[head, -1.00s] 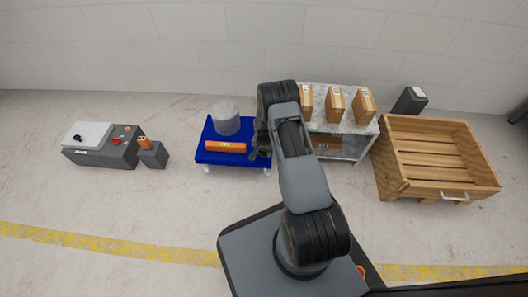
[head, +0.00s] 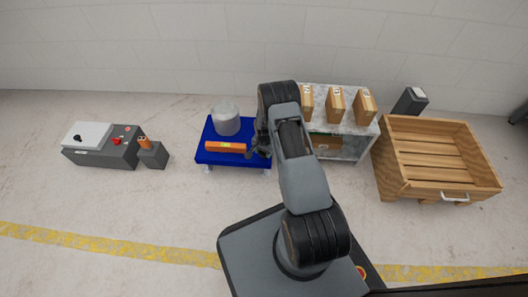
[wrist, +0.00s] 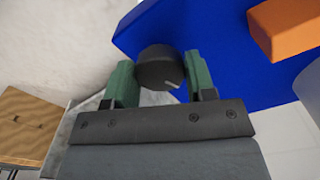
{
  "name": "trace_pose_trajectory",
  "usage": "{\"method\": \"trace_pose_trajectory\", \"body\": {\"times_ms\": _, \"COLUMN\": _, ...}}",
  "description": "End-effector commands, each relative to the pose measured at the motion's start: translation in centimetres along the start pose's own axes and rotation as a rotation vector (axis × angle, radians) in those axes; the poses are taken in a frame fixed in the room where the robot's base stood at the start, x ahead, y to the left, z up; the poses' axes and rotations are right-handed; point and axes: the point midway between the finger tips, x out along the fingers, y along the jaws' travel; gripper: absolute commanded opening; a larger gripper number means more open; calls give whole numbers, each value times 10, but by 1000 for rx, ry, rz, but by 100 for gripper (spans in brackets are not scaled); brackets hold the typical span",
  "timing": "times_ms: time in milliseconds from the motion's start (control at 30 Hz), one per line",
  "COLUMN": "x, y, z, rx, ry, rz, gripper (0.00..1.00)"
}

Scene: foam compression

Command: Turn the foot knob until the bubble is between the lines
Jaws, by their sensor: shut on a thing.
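The foot knob (wrist: 158,68) is a dark round knob with a pale mark, at the edge of the blue table (wrist: 222,45). My gripper (wrist: 160,80) is shut on the knob, with one green finger on each side of it. In the head view my gripper (head: 256,151) is at the right end of the blue table (head: 215,158), and my arm hides the knob. The orange level (head: 225,147) lies along the front of the table; its vial is a small yellow-green patch, too small to show the bubble. Part of the level (wrist: 288,28) shows in the wrist view.
A grey cylinder (head: 226,120) stands on the blue table behind the level. A grey shelf (head: 352,126) with several cardboard boxes is close to the right of my gripper. A wooden crate (head: 440,190) stands further right, and a control box (head: 100,148) far left.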

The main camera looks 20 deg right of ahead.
Motion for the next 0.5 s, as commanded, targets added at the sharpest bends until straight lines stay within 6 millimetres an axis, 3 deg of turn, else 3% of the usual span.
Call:
{"method": "trace_pose_trajectory", "body": {"times_ms": 267, "x": 0, "y": -1, "z": 0, "rx": -4, "ry": 1, "rz": 0, "gripper": 75}}
{"method": "trace_pose_trajectory", "body": {"times_ms": 500, "x": -1, "y": -1, "z": 1, "rx": -5, "ry": 0, "rz": 0, "gripper": 76}}
